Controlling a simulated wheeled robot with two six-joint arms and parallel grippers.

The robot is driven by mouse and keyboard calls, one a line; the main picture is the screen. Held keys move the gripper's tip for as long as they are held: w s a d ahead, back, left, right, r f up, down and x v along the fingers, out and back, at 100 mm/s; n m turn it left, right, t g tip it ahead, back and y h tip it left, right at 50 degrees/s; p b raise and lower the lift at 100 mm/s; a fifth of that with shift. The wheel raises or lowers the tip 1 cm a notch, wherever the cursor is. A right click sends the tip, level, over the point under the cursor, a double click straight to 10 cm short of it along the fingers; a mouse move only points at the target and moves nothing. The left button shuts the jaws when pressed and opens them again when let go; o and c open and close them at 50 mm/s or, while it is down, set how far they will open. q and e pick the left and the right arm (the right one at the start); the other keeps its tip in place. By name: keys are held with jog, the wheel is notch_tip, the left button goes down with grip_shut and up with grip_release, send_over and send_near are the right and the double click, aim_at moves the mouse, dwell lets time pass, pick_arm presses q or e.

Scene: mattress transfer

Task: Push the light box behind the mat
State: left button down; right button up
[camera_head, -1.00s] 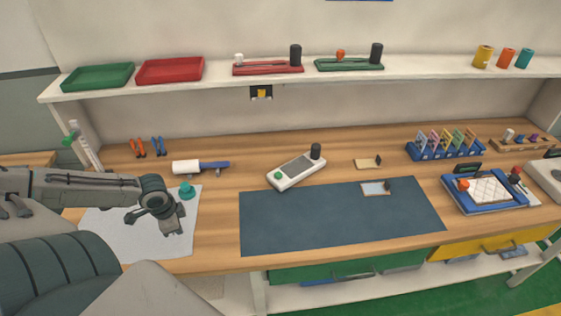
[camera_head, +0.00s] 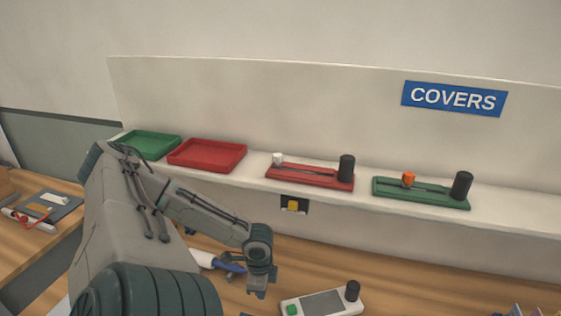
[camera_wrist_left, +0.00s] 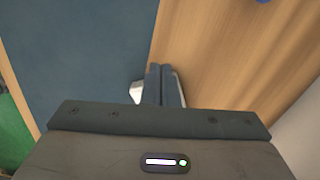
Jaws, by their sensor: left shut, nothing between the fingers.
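A white box-shaped device (camera_head: 320,304) with a grey screen, a green button and a black knob lies on the wooden bench at the bottom of the head view, its near edge cut off. The dark blue mat (camera_wrist_left: 75,60) fills the left of the left wrist view, beside bare wood. My left gripper (camera_head: 257,292) points down, left of the white device. In the wrist view its fingers (camera_wrist_left: 166,72) are shut and empty near the mat's edge. Small white patches show beside the fingers; I cannot tell what they belong to. My right gripper is out of view.
A shelf above the bench holds a green tray (camera_head: 150,145), a red tray (camera_head: 207,155), a red stand (camera_head: 310,178) and a green stand (camera_head: 421,193). A blue-and-white tool (camera_head: 228,267) lies behind my left gripper. Bare wood is right of the device.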

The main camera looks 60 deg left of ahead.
pick_arm(q)
jog(key=b, duration=0.4)
send_over(277, 315)
jog(key=s+a, duration=0.3)
notch_tip(277, 315, down, 6)
jog(key=shift+w+d+f, duration=0.15)
jog(key=shift+f, duration=0.1)
jog(key=shift+f+b, duration=0.35)
jog(key=shift+f, duration=0.05)
jog(key=shift+f+b, duration=0.35)
jog(key=shift+f, duration=0.3)
jog(key=shift+w+d+r+b, duration=0.2)
jog(key=shift+w+d+b, duration=0.1)
jog(key=shift+w+d, duration=0.9)
jog(key=shift+w, duration=0.05)
jog(key=shift+w+d, duration=0.1)
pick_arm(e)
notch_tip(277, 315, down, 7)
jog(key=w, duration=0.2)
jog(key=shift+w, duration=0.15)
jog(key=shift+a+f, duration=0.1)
